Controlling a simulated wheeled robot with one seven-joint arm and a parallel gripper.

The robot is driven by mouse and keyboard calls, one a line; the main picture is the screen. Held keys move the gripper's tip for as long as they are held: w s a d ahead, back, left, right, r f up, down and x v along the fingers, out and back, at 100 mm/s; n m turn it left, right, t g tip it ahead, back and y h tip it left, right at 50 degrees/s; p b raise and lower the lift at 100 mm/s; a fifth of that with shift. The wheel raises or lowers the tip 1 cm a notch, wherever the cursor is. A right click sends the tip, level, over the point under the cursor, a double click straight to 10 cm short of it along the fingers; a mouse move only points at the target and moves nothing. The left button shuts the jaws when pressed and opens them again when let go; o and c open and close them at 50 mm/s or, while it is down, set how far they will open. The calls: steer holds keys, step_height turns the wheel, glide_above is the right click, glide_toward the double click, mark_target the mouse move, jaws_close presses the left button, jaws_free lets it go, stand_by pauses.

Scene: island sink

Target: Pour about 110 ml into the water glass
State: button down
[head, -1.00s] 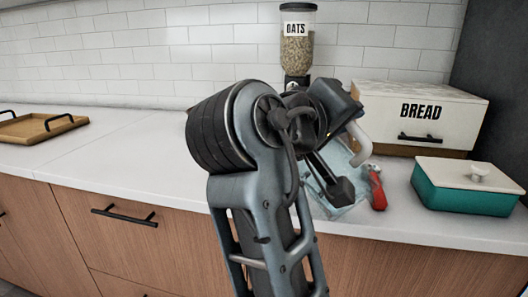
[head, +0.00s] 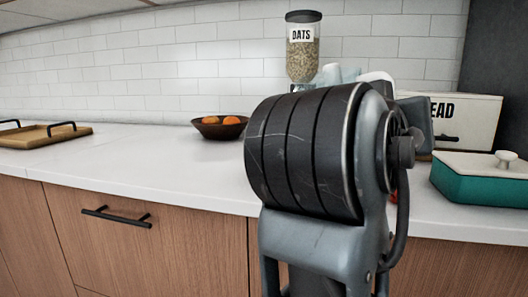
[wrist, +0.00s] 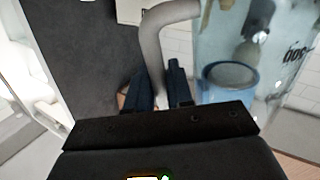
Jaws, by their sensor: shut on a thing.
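My gripper (wrist: 159,84) is shut on the pale grey handle (wrist: 156,45) of a clear jug (wrist: 211,52). In the wrist view the jug's see-through body fills the right side, with a blue ring in it that may be the water surface. In the head view the jug's pale bluish top (head: 334,74) and white handle (head: 377,77) show above my arm, in front of the oats dispenser. The rest of the jug and my gripper's fingers are hidden there by my arm. I cannot make out the water glass in either view.
An oats dispenser (head: 301,55) stands at the back. A bread box (head: 470,118) and a teal dish with a white lid (head: 480,185) are at the right. A dark bowl of oranges (head: 218,131) and a wooden tray (head: 45,137) are left. The counter between them is clear.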

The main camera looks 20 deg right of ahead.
steer(key=shift+s+d+f+m+h+b, duration=0.15)
steer(key=shift+s+f+m+b, duration=0.1)
steer(key=shift+f+m+b, duration=0.7)
steer(key=shift+s+f+m+h+b, duration=0.2)
steer(key=shift+f+m+b, duration=0.2)
steer(key=shift+b, duration=0.9)
steer(key=shift+f+b, duration=0.15)
steer(key=shift+b, duration=0.15)
stand_by(1.0)
